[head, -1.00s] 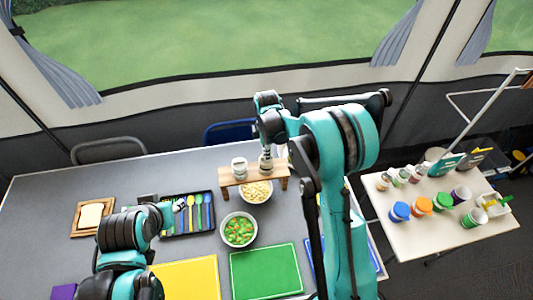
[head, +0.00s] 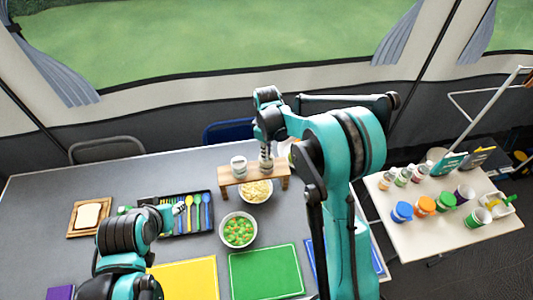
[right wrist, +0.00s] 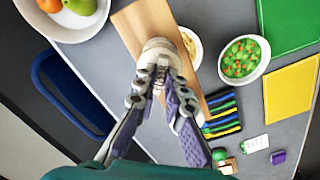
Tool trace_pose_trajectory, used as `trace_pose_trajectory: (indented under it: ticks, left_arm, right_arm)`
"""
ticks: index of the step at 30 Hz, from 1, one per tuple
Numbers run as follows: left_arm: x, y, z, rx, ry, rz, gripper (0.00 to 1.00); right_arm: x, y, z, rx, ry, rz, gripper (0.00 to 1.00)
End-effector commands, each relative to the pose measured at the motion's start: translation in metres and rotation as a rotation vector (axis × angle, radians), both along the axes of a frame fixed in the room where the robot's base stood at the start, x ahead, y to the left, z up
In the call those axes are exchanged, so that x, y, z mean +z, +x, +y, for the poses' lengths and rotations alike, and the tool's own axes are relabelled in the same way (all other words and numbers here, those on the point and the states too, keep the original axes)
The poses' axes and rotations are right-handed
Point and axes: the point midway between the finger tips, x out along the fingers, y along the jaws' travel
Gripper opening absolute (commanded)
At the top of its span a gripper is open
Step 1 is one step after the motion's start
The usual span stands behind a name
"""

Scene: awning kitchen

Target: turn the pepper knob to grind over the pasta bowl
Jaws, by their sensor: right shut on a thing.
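A small wooden stand (head: 254,176) bridges the back of the pasta bowl (head: 257,192), which also shows beside the stand in the right wrist view (right wrist: 192,46). My right gripper (head: 266,160) reaches down onto the stand's right part. In the right wrist view, its fingers (right wrist: 158,72) are shut around a pale round knob (right wrist: 157,46) on the stand; the fingers hide part of it. A second pale knob (head: 238,165) stands free at the left of the stand. My left gripper (head: 178,208) hovers near the cutlery tray; its fingers are too small to judge.
A bowl of green and orange vegetables (head: 239,230) stands in front of the pasta. Yellow (head: 186,279) and green (head: 266,273) boards lie at the front. The cutlery tray (head: 168,229) is at left. A side table (head: 430,245) holds jars and cups.

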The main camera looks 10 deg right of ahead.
Motion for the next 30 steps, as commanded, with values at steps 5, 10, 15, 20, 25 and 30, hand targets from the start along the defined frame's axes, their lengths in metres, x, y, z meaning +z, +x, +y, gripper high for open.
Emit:
trace_pose_trajectory:
  ticks: [5, 10, 15, 20, 25, 30]
  left_arm:
    - [-0.005, 0.000, 0.000, 0.000, 0.000, 0.000, 0.40]
    - [-0.008, 0.000, 0.000, 0.000, 0.000, 0.000, 0.40]
    - [-0.011, 0.000, 0.000, 0.000, 0.000, 0.000, 0.40]
    - [-0.012, 0.000, 0.000, 0.000, 0.000, 0.000, 0.40]
    - [-0.013, 0.000, 0.000, 0.000, 0.000, 0.000, 0.40]
    - [-0.013, 0.000, 0.000, 0.000, 0.000, 0.000, 0.40]
  right_arm:
    - [0.000, 0.001, 0.000, -0.167, 0.000, -0.001, 0.00]
    - [0.000, 0.001, 0.000, -0.319, 0.000, -0.001, 0.00]
    - [0.000, 0.001, 0.000, -0.449, 0.000, -0.001, 0.00]
    - [0.000, 0.001, 0.000, -0.541, 0.000, -0.001, 0.00]
    - [0.001, 0.001, 0.000, -0.605, 0.000, -0.001, 0.00]
    - [0.001, 0.001, 0.000, -0.638, 0.001, -0.002, 0.00]
